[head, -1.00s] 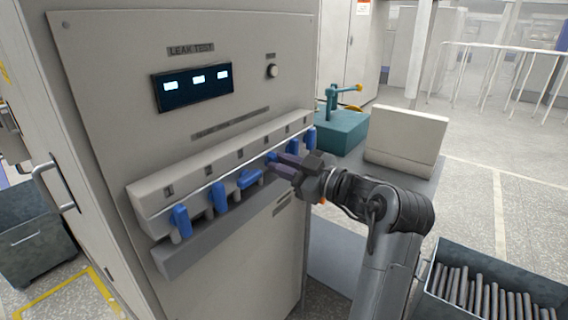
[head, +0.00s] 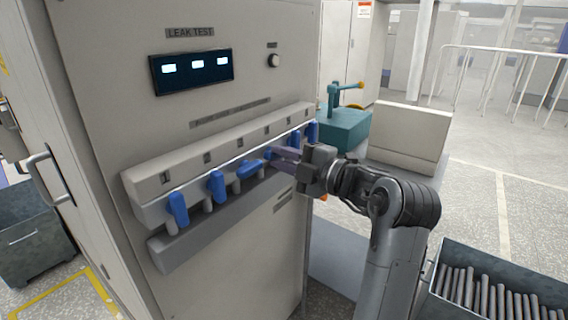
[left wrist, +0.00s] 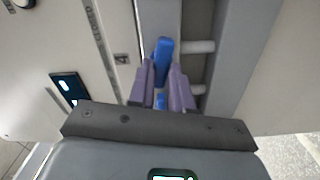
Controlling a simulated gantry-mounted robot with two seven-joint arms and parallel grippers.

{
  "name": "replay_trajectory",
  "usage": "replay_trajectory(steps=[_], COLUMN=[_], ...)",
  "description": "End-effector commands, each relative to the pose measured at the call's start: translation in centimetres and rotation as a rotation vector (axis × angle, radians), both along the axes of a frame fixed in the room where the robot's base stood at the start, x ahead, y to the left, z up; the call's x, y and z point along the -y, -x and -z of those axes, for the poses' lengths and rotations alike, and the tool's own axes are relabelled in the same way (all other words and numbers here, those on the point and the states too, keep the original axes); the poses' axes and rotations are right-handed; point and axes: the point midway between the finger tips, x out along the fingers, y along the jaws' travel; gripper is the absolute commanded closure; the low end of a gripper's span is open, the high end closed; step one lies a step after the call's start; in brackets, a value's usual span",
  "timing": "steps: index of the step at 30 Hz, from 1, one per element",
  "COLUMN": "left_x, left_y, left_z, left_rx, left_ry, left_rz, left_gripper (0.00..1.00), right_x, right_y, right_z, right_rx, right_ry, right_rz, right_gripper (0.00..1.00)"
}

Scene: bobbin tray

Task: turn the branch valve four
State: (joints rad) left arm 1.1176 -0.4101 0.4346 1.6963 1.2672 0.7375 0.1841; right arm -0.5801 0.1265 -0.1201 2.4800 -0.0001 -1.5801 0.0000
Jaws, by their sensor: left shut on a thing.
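A row of blue valve handles runs along the grey manifold on the leak test cabinet. The first (head: 178,208) and second (head: 217,187) from the left hang down; the third (head: 249,169) lies more sideways. My left gripper (head: 276,157) is at the fourth handle (head: 269,152), which is partly hidden. My right gripper is not in view.
The cabinet has a lit display (head: 193,70) and a knob (head: 274,61) above the manifold (head: 150,180). A teal fixture (head: 343,130) and a beige block (head: 410,138) stand right of it. A bin of rods (head: 500,270) is at lower right.

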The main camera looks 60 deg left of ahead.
Motion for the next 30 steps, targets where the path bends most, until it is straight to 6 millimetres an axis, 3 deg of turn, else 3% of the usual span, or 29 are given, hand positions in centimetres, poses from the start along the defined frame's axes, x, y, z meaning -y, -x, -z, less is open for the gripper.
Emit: replay_trajectory(steps=[12,30], left_x=[-0.1,-0.1], left_y=[0.0,0.0], left_z=[0.3,0.3], left_rx=[0.200,0.234], left_ry=[-0.085,-0.100], left_rz=[-0.002,-0.002], left_gripper=[1.00,1.00], right_x=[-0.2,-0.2], right_y=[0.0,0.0], right_z=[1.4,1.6], right_rx=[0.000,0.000], right_ry=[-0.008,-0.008], right_rz=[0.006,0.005], right_gripper=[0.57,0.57])
